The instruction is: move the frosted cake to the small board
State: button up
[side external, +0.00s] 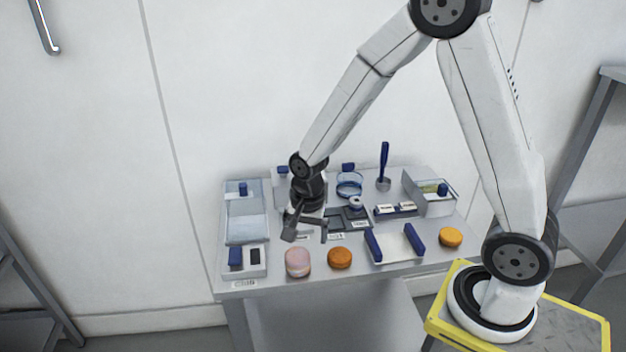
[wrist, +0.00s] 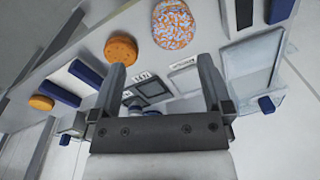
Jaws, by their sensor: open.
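The frosted cake (side external: 298,262) is a pinkish round near the front edge of the table, left of centre. In the wrist view the frosted cake (wrist: 173,25) has a speckled white and orange top, beyond my fingertips. My gripper (side external: 306,236) is open and empty, above and behind the cake. In the wrist view both fingers of my gripper (wrist: 161,66) stand apart with nothing between them. A pale flat board (side external: 395,246), which looks like the small board, lies right of centre between two blue bars. It also shows in the wrist view (wrist: 72,83).
A plain orange round (side external: 340,258) sits between the cake and the board. Another orange round (side external: 451,237) is right of the board. A grey tray with blue and dark pieces (side external: 258,271) is left of the cake. Clear bins, a glass dish (side external: 349,183) and a blue-handled tool (side external: 384,165) stand behind.

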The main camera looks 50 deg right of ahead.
aim_at(297, 254)
jog(key=w+f+m, duration=0.1)
jog(key=f+m, duration=0.1)
jog(key=m, duration=0.1)
jog(key=w+f+m, duration=0.1)
jog(key=m, duration=0.1)
jog(key=shift+w+d+f+g, duration=0.15)
jog(key=shift+w+g, duration=0.15)
jog(key=shift+g, duration=0.1)
jog(key=shift+f, duration=1.3)
jog(key=shift+f, duration=0.15)
jog(key=shift+d+f, duration=0.1)
jog(key=shift+f, duration=2.35)
jog(key=shift+w, duration=0.1)
jog(key=c, duration=0.5)
